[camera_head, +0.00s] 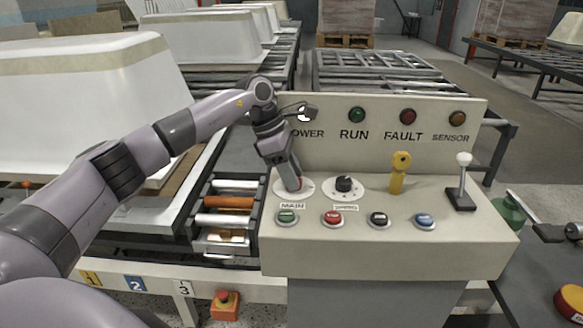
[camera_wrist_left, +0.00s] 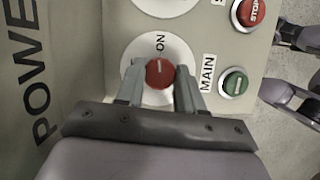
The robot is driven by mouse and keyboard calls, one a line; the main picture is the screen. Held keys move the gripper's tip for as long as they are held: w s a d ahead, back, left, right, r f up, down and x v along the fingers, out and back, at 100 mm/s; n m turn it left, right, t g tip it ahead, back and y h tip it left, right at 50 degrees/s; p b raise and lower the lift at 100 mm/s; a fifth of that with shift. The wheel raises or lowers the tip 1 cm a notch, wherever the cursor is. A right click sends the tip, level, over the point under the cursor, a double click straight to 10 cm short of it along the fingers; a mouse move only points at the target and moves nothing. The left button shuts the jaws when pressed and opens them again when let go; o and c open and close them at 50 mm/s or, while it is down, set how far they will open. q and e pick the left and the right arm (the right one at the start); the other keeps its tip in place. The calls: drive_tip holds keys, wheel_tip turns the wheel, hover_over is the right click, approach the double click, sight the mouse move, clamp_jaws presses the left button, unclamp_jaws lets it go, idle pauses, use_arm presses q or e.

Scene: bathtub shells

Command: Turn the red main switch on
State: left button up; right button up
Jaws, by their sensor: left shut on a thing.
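The red main switch (camera_wrist_left: 160,73) is a round knob on a white disc marked ON, above the MAIN label. In the left wrist view, the white line on the knob is in line with the word ON. My left gripper (camera_wrist_left: 160,85) has one finger on each side of the knob and is shut on it. In the head view, my left gripper (camera_head: 294,184) reaches down onto the white disc, and only a bit of red shows.
The console (camera_head: 390,250) has a black selector knob (camera_head: 344,184), a yellow key-like handle (camera_head: 399,172), a white-topped lever (camera_head: 463,175) and a front row of several push buttons. A lamp panel (camera_head: 390,140) rises behind. White tub shells (camera_head: 90,90) stand on the left.

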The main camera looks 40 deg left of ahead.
use_arm(q)
drive_tip(key=shift+w+r+m, duration=0.1)
drive_tip(key=shift+m, duration=0.5)
drive_tip(key=shift+g, duration=0.3)
drive_tip(key=o, duration=1)
drive_tip(key=shift+o, duration=0.2)
drive_tip(key=v, duration=0.7)
